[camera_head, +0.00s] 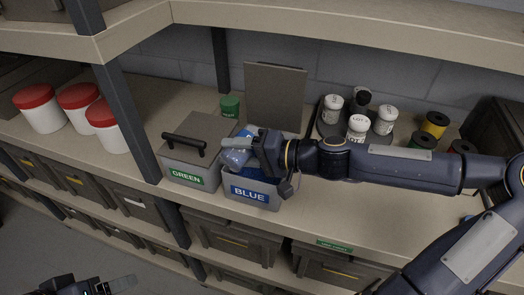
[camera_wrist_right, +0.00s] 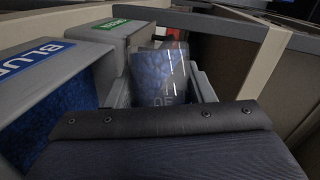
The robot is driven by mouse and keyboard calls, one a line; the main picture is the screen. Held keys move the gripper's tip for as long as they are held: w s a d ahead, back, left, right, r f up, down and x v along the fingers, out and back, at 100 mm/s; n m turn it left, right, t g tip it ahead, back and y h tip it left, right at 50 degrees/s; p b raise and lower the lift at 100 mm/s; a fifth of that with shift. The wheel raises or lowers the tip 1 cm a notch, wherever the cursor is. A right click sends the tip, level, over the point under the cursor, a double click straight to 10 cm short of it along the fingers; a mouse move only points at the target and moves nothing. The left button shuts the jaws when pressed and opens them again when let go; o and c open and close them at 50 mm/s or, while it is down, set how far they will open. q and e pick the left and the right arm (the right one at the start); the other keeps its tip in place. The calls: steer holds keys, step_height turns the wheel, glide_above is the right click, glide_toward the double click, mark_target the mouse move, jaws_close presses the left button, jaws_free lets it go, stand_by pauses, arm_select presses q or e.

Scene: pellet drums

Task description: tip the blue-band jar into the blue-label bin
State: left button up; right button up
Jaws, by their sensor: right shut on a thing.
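The blue-label bin (camera_head: 250,194) stands on the shelf with its lid (camera_head: 275,95) raised upright behind it. Blue pellets show inside it, and its label shows in the right wrist view (camera_wrist_right: 38,56). My right gripper (camera_head: 238,150) is shut on a clear jar (camera_wrist_right: 161,85) with blue pellets in it, at the bin's left side, over its rim. In the head view the jar (camera_head: 236,159) looks tilted; its band is not clear. My left gripper (camera_head: 118,285) is at the bottom left, cut by the frame edge, away from the shelf.
The green-label bin (camera_head: 187,177) with a closed, handled lid stands directly left. A green container (camera_head: 230,106) is behind. Several white-capped pots (camera_head: 357,126) stand on a dark tray at right, near spools (camera_head: 434,124). A shelf post (camera_head: 126,118) rises left of the bins.

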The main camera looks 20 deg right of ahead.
steer(key=shift+w+d+r+m+p, duration=0.2)
steer(key=shift+d+r+m+p, duration=0.05)
steer(key=shift+m+p, duration=0.05)
steer(key=shift+d+f+m+y+b, duration=0.1)
steer(key=shift+f+m+y+b, duration=0.2)
steer(key=shift+m+y, duration=0.3)
stand_by(1.0)
steer(key=shift+w+d+r+m+y, duration=0.15)
steer(key=shift+r+m+y, duration=0.2)
steer(key=shift+m, duration=0.15)
stand_by(0.5)
